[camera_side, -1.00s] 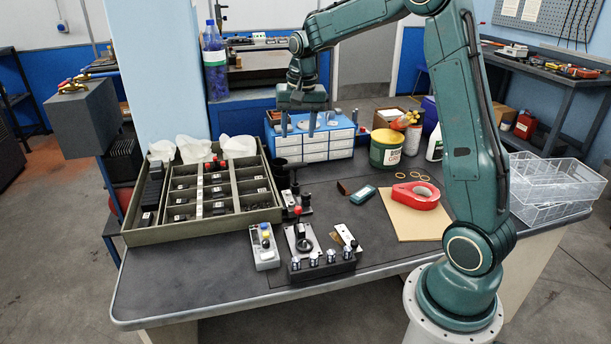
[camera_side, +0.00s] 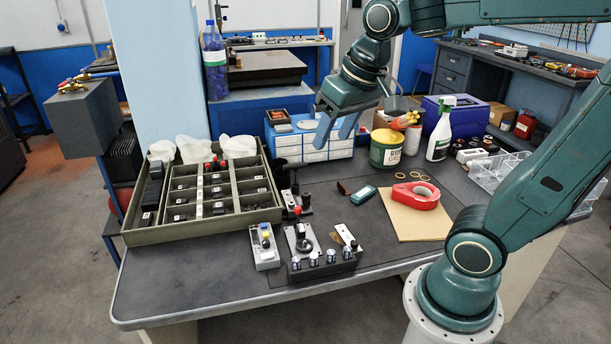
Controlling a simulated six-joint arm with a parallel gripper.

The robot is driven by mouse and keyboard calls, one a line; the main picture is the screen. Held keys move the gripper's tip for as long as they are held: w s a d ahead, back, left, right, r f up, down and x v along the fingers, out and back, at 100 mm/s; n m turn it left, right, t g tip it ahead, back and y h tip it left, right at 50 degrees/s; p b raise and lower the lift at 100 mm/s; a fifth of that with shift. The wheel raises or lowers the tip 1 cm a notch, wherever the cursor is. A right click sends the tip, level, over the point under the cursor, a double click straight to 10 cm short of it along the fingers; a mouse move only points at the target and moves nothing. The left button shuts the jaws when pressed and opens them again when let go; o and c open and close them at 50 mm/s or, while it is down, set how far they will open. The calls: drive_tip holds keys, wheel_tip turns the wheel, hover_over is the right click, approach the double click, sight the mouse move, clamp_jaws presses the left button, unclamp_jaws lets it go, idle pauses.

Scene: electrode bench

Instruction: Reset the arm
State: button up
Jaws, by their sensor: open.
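My gripper (camera_side: 334,130) is open and empty. It hangs in the air in front of the blue and white drawer box (camera_side: 313,152) at the back of the bench, with its fingers pointing down. In the picture its fingers overlap the right part of the drawer box. My teal arm reaches in from the right edge of the picture, above the bench.
A compartment tray (camera_side: 128,236) stands at the left. A green tin (camera_side: 385,155) and a spray bottle (camera_side: 440,132) stand behind a red tape roll (camera_side: 416,194) on cardboard. Small switch units (camera_side: 305,240) sit near the front edge. The front left of the bench (camera_side: 190,283) is clear.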

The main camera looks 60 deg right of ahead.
drive_tip(key=s+a+f+n+t, duration=0.1)
drive_tip(key=s+a+f+n, duration=0.1)
drive_tip(key=s, duration=0.6)
drive_tip(key=shift+s+a+f+n+y, duration=0.15)
drive_tip(key=shift+s+a+n+y, duration=0.2)
drive_tip(key=shift+a+n, duration=0.4)
